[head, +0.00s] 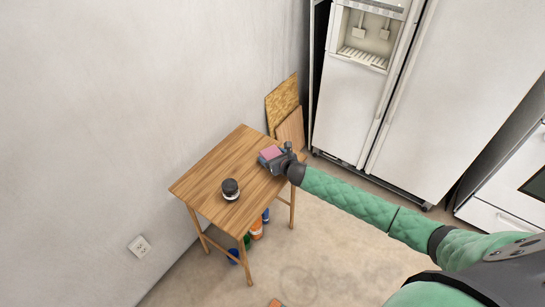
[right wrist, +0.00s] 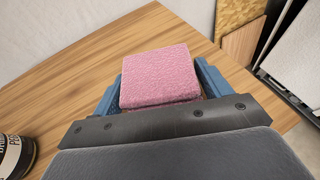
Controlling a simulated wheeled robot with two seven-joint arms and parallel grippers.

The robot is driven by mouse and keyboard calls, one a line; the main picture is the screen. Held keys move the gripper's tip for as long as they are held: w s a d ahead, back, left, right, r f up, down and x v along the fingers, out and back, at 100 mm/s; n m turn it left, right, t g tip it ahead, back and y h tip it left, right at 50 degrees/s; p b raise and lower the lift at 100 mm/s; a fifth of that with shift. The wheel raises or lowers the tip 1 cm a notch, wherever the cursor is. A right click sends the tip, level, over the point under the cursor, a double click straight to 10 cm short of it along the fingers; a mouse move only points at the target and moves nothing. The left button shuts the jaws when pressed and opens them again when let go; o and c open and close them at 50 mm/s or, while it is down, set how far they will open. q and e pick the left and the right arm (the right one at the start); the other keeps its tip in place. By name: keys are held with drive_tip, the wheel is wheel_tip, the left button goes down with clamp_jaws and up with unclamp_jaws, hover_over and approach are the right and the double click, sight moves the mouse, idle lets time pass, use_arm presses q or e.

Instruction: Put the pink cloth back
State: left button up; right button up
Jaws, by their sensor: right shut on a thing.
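The pink cloth (head: 271,153) is a small, thick, square pad over the right part of the wooden table. In the right wrist view the pink cloth (right wrist: 160,76) sits between the two blue fingers of my right gripper (right wrist: 160,85). My right gripper (head: 270,158) is shut on it, low over the tabletop. I cannot tell whether the cloth touches the wood. The wooden table (head: 215,168) stands against the wall and also fills much of the right wrist view (right wrist: 75,75). My left gripper is not in view.
A dark jar (head: 230,188) stands on the table's front part; its edge shows in the right wrist view (right wrist: 15,155). Several bottles (head: 256,230) stand under the table. Wooden boards (head: 283,103) lean behind it, beside a white fridge (head: 345,105). The left tabletop is clear.

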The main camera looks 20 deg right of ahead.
drive_tip(key=shift+f, duration=0.55)
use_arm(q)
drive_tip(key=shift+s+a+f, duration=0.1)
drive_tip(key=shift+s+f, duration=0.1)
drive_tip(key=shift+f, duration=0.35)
use_arm(e)
drive_tip(key=shift+f, duration=0.1)
drive_tip(key=o, duration=1.1)
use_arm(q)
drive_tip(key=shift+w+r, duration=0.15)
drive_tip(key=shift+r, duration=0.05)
